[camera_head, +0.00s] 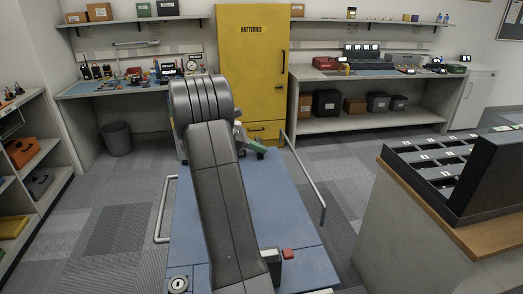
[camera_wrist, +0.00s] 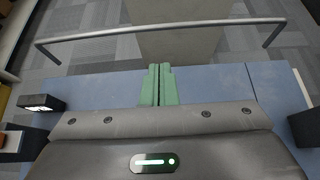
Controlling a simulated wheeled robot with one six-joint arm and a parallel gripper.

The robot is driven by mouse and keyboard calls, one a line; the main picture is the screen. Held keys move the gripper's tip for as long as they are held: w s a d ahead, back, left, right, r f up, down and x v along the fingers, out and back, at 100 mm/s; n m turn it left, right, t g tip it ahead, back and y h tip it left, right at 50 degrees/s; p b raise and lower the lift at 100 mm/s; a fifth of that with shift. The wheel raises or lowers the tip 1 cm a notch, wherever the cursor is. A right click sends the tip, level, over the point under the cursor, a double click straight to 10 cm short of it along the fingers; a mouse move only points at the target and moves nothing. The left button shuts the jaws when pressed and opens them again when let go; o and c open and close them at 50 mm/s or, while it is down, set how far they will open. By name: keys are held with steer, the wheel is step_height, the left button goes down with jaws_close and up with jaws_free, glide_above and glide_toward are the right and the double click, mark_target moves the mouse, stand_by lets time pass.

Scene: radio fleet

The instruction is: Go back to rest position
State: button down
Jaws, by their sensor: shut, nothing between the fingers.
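My gripper shows in the wrist view (camera_wrist: 159,85) as two green fingers close together at the top centre. The fingers are shut with nothing held between them. They sit over my own blue base deck, near the grey rail. In the head view my arm stands folded up in the middle of the picture and hides part of the deck. A bit of green of the gripper shows just right of the arm in the head view (camera_head: 249,144).
A yellow battery cabinet (camera_head: 252,70) stands straight ahead. Workbenches (camera_head: 110,88) run along the back wall. A counter with a black slotted tray (camera_head: 437,209) is close on the right. Shelves (camera_head: 37,155) stand at the left, with a bin (camera_head: 116,138) behind. Carpet floor is open on the left.

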steer(key=d+f, duration=0.4)
steer(key=f, duration=0.1)
steer(key=w+d+f+b, duration=0.1)
steer(key=d+f, duration=0.2)
steer(key=f, duration=0.2)
steer(key=w+d+f+b, duration=0.1)
steer(key=d+f, duration=0.3)
steer(key=shift+w+d+f, duration=0.15)
steer(key=shift+d+f, duration=0.2)
steer(key=shift+f, duration=0.05)
steer(key=shift+f+b, duration=0.4)
steer(key=shift+f, duration=0.1)
